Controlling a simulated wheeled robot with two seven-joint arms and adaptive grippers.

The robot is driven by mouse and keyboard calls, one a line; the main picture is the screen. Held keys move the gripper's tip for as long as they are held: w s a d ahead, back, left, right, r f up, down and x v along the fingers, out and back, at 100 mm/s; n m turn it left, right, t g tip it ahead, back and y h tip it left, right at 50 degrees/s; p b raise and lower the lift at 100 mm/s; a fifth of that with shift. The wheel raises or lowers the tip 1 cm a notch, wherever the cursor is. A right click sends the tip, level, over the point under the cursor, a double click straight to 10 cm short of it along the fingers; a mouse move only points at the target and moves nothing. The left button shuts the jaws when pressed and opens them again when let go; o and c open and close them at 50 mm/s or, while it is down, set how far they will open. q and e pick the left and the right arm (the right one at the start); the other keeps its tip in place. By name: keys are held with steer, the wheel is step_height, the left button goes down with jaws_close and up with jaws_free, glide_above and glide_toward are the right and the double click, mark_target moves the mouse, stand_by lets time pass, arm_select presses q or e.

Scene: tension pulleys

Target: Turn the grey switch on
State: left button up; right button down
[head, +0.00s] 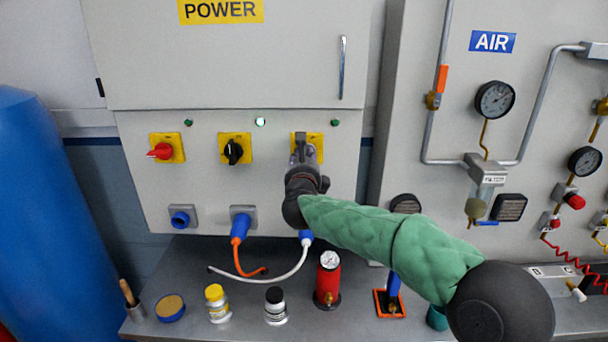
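My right arm comes in from the right, and its gripper (302,146) is in front of the rightmost yellow switch plate (320,142) on the power cabinet. The gripper hides the knob on this plate, so I cannot see the grey switch or how it is turned. The fingers point at the plate, but I cannot tell whether they are open, shut or touching the knob. The indicator lamp (335,123) by this plate is dark green and looks unlit. My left gripper is not in view.
A red switch (161,151) and a black switch (233,151) sit to the left; the lamp (260,122) above the black one glows. Blue sockets and cables are below. Jars and a red gauge cylinder (328,280) stand on the bench (240,328). Air panel is right.

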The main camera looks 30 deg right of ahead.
steer(key=shift+m+b, duration=3.6)
steer(key=shift+b, duration=0.6)
steer(key=shift+r, duration=0.1)
steer(key=c, duration=1)
jaws_free()
steer(key=shift+s+r, duration=0.1)
steer(key=v, duration=1.2)
